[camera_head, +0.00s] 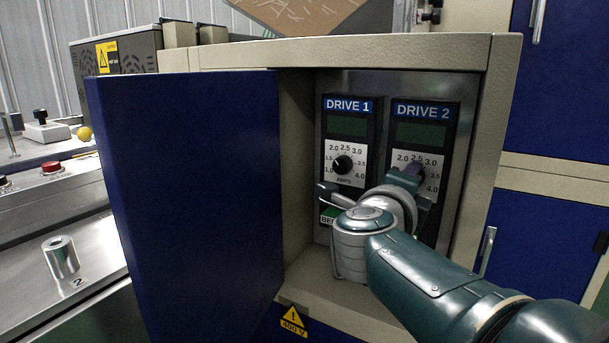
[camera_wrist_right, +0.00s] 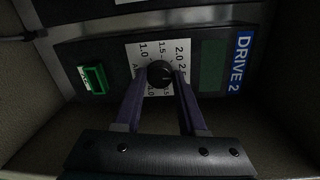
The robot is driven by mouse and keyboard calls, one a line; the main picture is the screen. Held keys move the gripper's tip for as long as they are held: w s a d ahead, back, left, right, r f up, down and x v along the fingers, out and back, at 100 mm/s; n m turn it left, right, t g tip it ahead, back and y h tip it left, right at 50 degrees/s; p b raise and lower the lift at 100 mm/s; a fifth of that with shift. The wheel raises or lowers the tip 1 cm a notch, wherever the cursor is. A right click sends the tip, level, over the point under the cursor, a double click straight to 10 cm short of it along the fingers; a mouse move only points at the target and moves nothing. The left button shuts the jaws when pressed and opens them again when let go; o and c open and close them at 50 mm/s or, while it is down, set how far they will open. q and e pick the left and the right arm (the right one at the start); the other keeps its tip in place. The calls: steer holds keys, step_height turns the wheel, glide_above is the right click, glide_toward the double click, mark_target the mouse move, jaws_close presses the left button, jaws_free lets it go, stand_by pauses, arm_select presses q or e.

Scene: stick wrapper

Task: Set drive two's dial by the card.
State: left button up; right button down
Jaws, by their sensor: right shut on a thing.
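Drive 2 (camera_head: 425,130) is the right black unit inside the open cabinet, with a dark green display and a white scale marked in amps. Its black round dial (camera_wrist_right: 160,73) shows in the right wrist view. My right gripper (camera_wrist_right: 159,82) has its two purple fingers on either side of this dial and is shut on it. In the head view my right gripper (camera_head: 407,176) covers the dial and much of the scale. I cannot read the dial's pointer. My left gripper is out of view.
Drive 1 (camera_head: 347,150) with its own dial (camera_head: 342,165) is directly left of drive 2. The blue cabinet door (camera_head: 185,200) stands open on the left. The beige frame (camera_head: 495,130) borders the opening on the right. A green part (camera_wrist_right: 92,79) sits on the lower panel.

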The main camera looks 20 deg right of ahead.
steer(key=shift+c, duration=2.4)
jaws_free()
